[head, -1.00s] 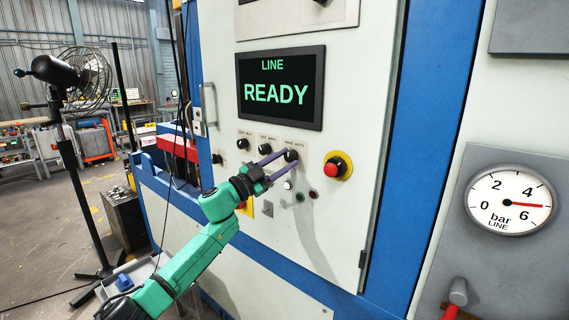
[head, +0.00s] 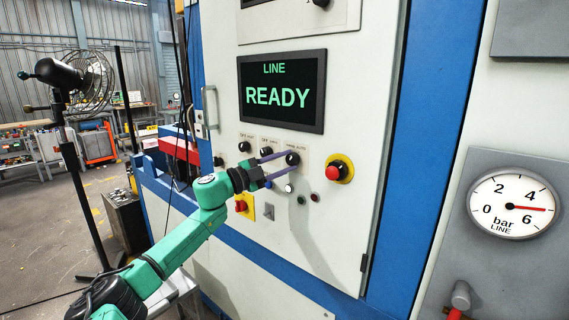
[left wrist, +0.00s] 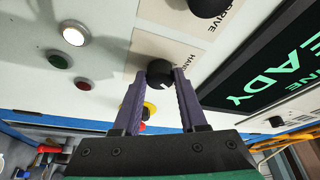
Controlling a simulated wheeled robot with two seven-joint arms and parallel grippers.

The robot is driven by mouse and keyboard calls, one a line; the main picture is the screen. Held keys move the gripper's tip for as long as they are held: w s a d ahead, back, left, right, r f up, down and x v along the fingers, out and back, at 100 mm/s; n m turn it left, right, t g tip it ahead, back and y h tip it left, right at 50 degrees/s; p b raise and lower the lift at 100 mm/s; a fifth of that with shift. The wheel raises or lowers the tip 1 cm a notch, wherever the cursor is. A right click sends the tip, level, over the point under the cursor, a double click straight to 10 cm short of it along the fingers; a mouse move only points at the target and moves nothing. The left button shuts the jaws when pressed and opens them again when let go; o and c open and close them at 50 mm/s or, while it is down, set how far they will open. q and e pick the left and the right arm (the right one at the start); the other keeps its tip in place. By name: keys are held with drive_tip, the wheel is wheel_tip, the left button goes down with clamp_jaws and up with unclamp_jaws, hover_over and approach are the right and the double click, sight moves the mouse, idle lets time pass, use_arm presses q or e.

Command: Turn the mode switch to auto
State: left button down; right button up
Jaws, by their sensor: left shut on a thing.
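The mode switch (head: 292,158) is a black round knob under a "HAND AUTO" label on the white cabinet door, rightmost of three knobs in a row. My left gripper (head: 284,161) reaches it from the left, its purple fingers on either side of the knob. In the left wrist view the black knob (left wrist: 160,73) sits between the two fingertips (left wrist: 163,76), which are shut on it. The label beside it is partly hidden there. I cannot tell clearly which way the knob points. My right gripper is not in view.
A screen (head: 282,91) above reads "LINE READY". A red emergency button (head: 334,171) on yellow is right of the knob. A white lamp (head: 289,188) and small buttons sit below.

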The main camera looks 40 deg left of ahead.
use_arm(q)
drive_tip(key=shift+c, duration=2.2)
unclamp_jaws()
drive_tip(key=shift+f, duration=0.1)
drive_tip(key=shift+s+a+f+b, duration=0.15)
drive_tip(key=shift+s+f+b, duration=0.1)
drive_tip(key=shift+b, duration=0.1)
drive_tip(key=b+v, duration=0.5)
drive_tip(key=v, duration=0.8)
drive_tip(key=shift+s+r, duration=0.15)
drive_tip(key=shift+s, duration=0.25)
drive_tip(key=shift+a, duration=0.15)
